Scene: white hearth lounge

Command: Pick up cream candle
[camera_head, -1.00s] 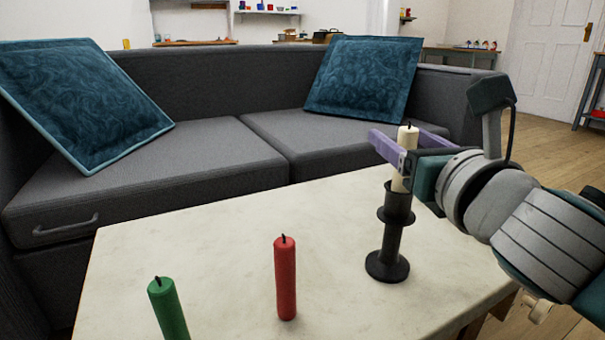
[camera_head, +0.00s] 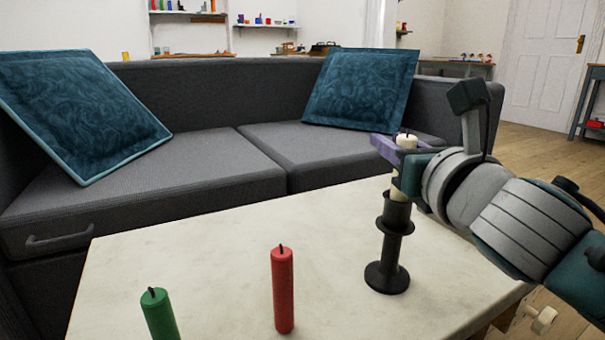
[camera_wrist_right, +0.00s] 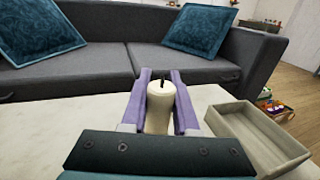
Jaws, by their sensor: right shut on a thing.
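The cream candle (camera_head: 406,141) stands upright in the black candle holder (camera_head: 387,277) on the white table (camera_head: 200,270). My right gripper (camera_head: 398,147) is shut on the cream candle near its top, with a purple finger on each side. In the right wrist view the candle (camera_wrist_right: 159,107) is between the two purple fingers of the right gripper (camera_wrist_right: 160,100). The candle's lower end is at the holder's cup; I cannot tell how deep it sits. My left gripper is not in view.
A red candle (camera_head: 283,290) and a green candle (camera_head: 160,315) stand on the table to the left of the holder. An open wooden tray (camera_wrist_right: 255,138) is right of the gripper in the wrist view. A grey sofa (camera_head: 180,170) is behind the table.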

